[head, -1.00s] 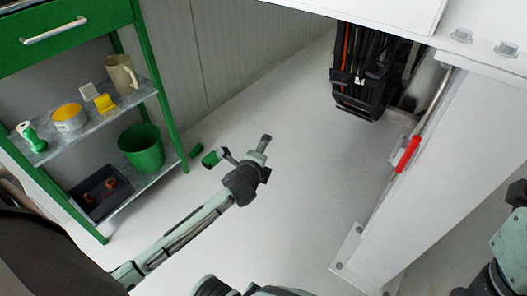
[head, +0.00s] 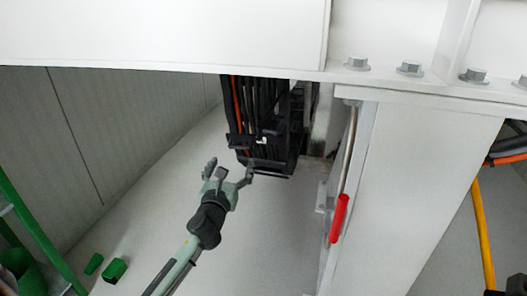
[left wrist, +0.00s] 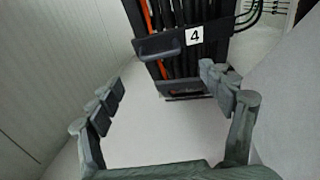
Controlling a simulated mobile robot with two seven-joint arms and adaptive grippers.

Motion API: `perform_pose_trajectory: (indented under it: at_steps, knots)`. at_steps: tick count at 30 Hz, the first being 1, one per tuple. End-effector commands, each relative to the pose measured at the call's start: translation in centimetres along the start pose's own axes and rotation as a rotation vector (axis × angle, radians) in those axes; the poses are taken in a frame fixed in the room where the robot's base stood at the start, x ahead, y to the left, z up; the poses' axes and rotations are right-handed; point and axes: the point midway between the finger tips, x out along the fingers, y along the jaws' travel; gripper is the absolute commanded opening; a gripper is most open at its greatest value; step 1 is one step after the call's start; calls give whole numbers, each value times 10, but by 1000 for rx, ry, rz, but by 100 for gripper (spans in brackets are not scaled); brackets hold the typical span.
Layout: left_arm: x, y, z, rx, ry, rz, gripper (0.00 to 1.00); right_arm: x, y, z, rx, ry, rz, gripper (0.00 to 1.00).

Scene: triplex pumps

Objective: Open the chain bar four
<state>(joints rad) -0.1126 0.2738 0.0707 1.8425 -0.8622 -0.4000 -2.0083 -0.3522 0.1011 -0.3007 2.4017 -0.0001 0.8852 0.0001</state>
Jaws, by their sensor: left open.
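The cable chain (head: 262,115) hangs under the white beam in the head view, with black and orange cables inside. Its black crossbar (head: 249,141) carries a small white mark. In the left wrist view the bar (left wrist: 165,43) shows a label with the number 4 (left wrist: 194,36) and a dark handle to the left of it. My left gripper (head: 229,170) is open and empty, just below and left of the chain in the head view. In the left wrist view its fingers (left wrist: 158,98) are spread below the bar, apart from it. My right gripper is not in view.
A white beam (head: 170,38) with bolts spans the top. A white post (head: 420,190) with a red-handled rod (head: 339,218) stands to the right. Green blocks (head: 114,270) lie on the floor near a green shelf frame (head: 40,235). Yellow and orange hoses hang at far right.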

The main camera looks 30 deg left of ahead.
Motion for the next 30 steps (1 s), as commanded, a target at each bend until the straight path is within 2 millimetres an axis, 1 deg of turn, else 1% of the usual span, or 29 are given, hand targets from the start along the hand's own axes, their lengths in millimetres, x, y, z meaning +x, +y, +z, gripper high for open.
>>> perform_pose_trajectory:
  at_steps: [2, 5, 12, 16, 21, 28, 30]
  knots:
    - [4, 1, 0, 19, -6, 0, 80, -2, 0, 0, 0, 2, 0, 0]
    - [15, 1, 2, 22, -9, 0, 80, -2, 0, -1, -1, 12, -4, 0]
    - [54, 1, 1, 19, -7, 1, 80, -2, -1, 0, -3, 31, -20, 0]
    - [69, 1, 1, 19, -6, 1, 80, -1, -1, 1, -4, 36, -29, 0]
    - [78, 1, 1, 18, -5, 0, 80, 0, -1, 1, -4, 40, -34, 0]
    - [78, 1, 1, 18, -4, 0, 80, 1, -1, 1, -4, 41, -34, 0]
    - [78, 1, 1, 18, -4, 0, 71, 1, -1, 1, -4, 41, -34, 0]
